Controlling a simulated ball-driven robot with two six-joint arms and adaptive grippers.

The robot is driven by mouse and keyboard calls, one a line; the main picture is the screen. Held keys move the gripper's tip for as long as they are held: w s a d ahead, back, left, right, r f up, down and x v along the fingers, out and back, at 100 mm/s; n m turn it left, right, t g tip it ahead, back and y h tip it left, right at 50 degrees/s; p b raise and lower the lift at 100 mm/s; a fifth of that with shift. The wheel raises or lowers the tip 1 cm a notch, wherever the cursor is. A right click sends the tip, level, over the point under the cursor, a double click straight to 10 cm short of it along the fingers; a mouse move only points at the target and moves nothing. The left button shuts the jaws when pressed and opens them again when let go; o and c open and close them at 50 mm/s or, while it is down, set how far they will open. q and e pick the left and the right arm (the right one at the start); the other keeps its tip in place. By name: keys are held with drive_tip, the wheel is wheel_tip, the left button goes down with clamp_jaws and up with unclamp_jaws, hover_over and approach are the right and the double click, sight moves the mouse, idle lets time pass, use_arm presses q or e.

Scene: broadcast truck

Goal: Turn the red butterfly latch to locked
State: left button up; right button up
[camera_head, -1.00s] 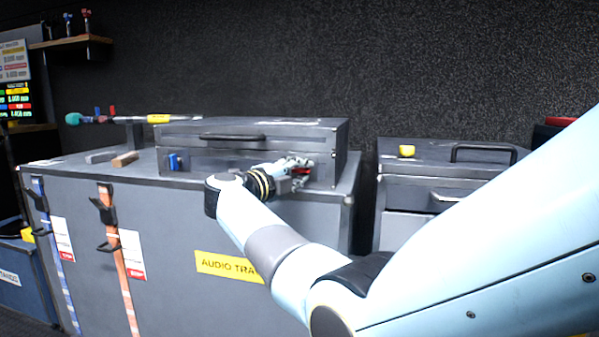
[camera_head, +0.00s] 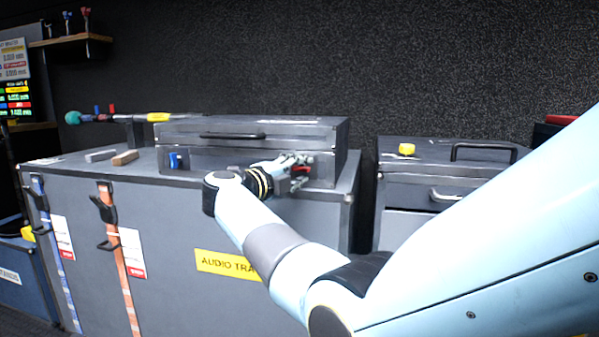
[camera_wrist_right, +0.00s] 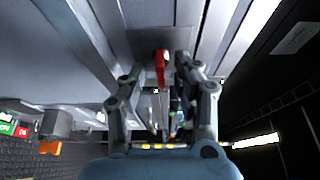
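The red butterfly latch (camera_head: 303,168) is on the front of the grey flat case (camera_head: 225,160), near its right end. It also shows in the right wrist view (camera_wrist_right: 161,68) as a narrow red bar pointing along the gripper's length. My right gripper (camera_head: 298,170) is at the latch. In the right wrist view its fingers (camera_wrist_right: 158,70) stand apart on either side of the latch. A gap shows on the left side; the latch is closer to the right finger, and contact there is unclear. A blue latch (camera_head: 175,161) is at the case's left end. My left gripper is out of view.
The case rests on a large grey trunk labelled AUDIO (camera_head: 170,240). A wooden block (camera_head: 125,157) and a grey block lie left of the case. Another grey case with a yellow item (camera_head: 407,149) stands to the right. A dark wall is behind.

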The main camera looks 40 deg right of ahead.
drive_tip(key=v, duration=0.7)
drive_tip(key=shift+a, duration=0.1)
